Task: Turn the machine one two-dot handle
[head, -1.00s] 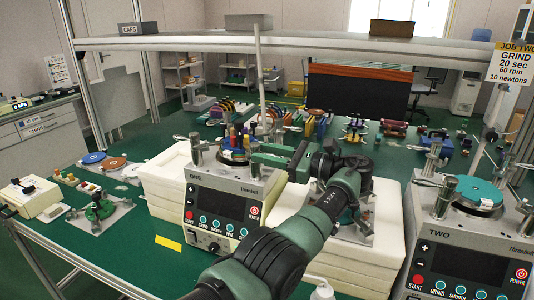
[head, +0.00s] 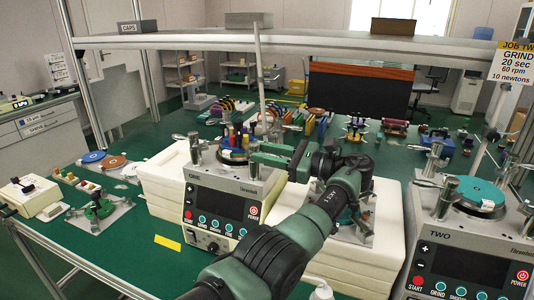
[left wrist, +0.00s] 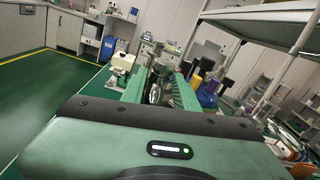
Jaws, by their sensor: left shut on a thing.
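Machine one (head: 220,205) is a white unit with a dark screen and several buttons, standing on the green table. On top are a metal post with a side lever (head: 194,146) and several coloured upright pieces (head: 236,139). My left gripper (head: 256,153) reaches to the right side of its top. In the left wrist view, the green fingers (left wrist: 159,91) are shut on a small metal part (left wrist: 155,93), which seems to be a handle. Its dots cannot be made out, and the fingers hide most of it. My right gripper is not in view.
Machine two (head: 465,245) stands at the right with a teal disc on top. White slabs (head: 167,185) flank machine one. A green fixture (head: 98,208) lies at the left. An overhead shelf (head: 300,37) crosses above. A yellow label (head: 167,242) lies on open table in front.

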